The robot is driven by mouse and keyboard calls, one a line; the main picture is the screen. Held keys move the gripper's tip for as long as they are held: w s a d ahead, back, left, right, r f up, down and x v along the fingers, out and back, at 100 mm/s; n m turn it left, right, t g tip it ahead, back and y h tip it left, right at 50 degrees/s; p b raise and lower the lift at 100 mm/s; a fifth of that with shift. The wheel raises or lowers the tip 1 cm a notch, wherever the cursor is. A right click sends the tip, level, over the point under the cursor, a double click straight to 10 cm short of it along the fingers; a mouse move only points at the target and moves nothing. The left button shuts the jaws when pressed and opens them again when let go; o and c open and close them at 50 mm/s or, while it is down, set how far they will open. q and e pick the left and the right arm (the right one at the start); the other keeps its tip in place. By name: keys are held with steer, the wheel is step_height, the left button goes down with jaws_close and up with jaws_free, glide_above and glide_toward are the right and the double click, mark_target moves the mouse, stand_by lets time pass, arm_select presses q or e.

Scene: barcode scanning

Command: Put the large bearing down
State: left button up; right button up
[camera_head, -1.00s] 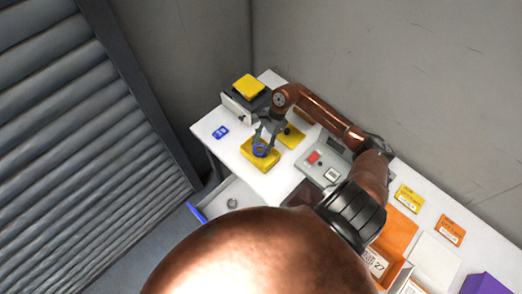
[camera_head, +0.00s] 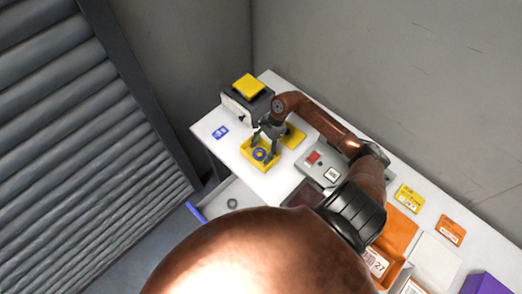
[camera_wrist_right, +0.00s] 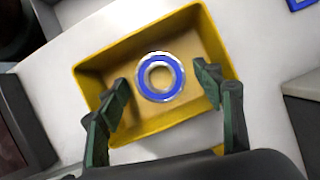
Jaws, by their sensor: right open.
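The large bearing is a ring with a blue face and a metal rim (camera_wrist_right: 160,77); it lies flat on the floor of a yellow tray (camera_wrist_right: 205,35) in the right wrist view. In the head view the bearing (camera_head: 259,155) shows inside the same tray (camera_head: 245,153) on the white table. My right gripper (camera_wrist_right: 165,95) is open, its two dark green fingers spread either side of the bearing and apart from it. In the head view the right gripper (camera_head: 267,150) is over the tray. My left gripper is not in view.
A grey machine with a yellow top (camera_head: 248,87) stands behind the tray. A blue tag (camera_head: 220,132) lies to the left. A grey device with a red display (camera_head: 314,158) stands to the right. An open drawer (camera_head: 222,198) holds a small ring.

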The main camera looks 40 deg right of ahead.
steer(key=shift+r, duration=0.1)
steer(key=v, duration=1.2)
steer(key=shift+c, duration=0.7)
